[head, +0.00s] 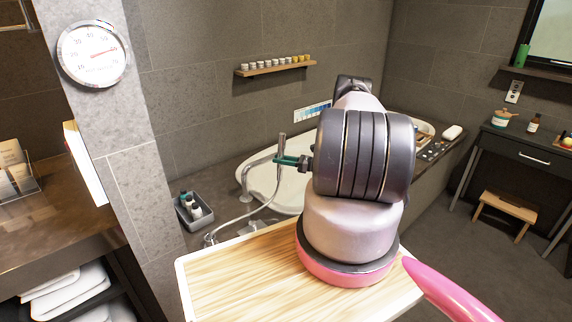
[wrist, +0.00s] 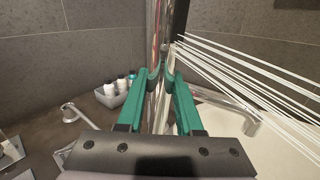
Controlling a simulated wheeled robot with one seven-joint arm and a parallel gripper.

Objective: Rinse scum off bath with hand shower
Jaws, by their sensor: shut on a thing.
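My gripper (head: 283,160) has green fingers shut on the upright chrome hand shower (wrist: 158,28). The fingers also show on both sides of its handle in the wrist view (wrist: 157,75). White water jets (wrist: 255,80) spray from the upper part of the shower toward the right and down. The white bath (head: 262,178) lies beneath and behind my gripper; its rim and inside also show in the wrist view (wrist: 285,135). My arm hides much of the bath in the head view. I cannot make out any scum on its visible part.
A pale hose (head: 240,219) runs along the bath's left deck. A chrome spout (head: 246,180) stands at the bath's left end. A grey caddy with bottles (head: 187,213) sits left of it. A wall shelf (head: 275,67) with small jars hangs behind. A stool (head: 505,208) stands right.

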